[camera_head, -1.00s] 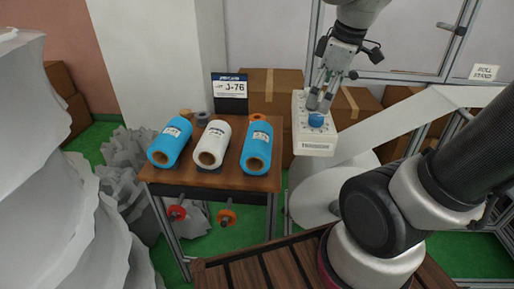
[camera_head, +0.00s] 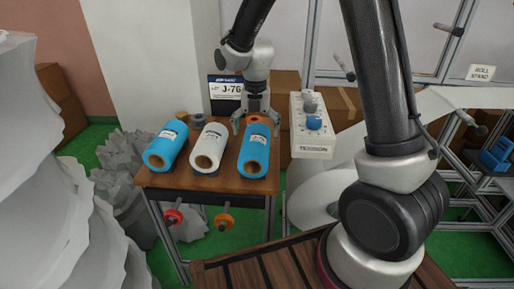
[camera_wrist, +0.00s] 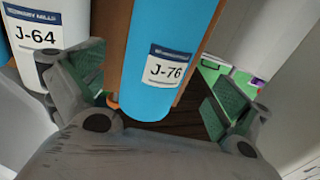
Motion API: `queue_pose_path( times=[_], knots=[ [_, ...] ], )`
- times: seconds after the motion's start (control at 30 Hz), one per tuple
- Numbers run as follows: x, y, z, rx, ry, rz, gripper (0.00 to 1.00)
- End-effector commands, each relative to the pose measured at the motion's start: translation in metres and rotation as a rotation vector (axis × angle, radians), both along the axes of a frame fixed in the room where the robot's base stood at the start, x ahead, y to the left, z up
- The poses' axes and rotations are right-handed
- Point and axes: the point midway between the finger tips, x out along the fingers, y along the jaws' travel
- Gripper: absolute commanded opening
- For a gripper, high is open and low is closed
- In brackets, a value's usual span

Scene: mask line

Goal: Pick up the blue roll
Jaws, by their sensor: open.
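Two blue rolls lie on the small wooden table in the head view: one at its left (camera_head: 166,147) and one at its right (camera_head: 255,152). My gripper (camera_head: 254,122) is open and empty over the far end of the right blue roll. In the wrist view, a blue roll (camera_wrist: 160,25) with a J-76 label (camera_wrist: 169,68) lies between the spread fingers of my gripper (camera_wrist: 157,90). I see no clear contact between the fingers and the roll.
A white roll (camera_head: 208,148) lies between the blue ones; its label (camera_wrist: 38,37) reads J-64. A J-76 sign (camera_head: 227,88) stands behind on the table (camera_head: 215,186). A tension box (camera_head: 312,140) with knobs stands right of it.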

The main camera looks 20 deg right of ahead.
Motion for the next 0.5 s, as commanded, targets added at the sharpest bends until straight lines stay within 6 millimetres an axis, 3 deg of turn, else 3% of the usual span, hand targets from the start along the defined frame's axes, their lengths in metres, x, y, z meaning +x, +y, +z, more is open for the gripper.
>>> queue_pose_path(
  times=[0.5],
  knots=[
    [0.003,0.002,-0.068,0.000,0.001,-0.004,1.00]
  ],
)
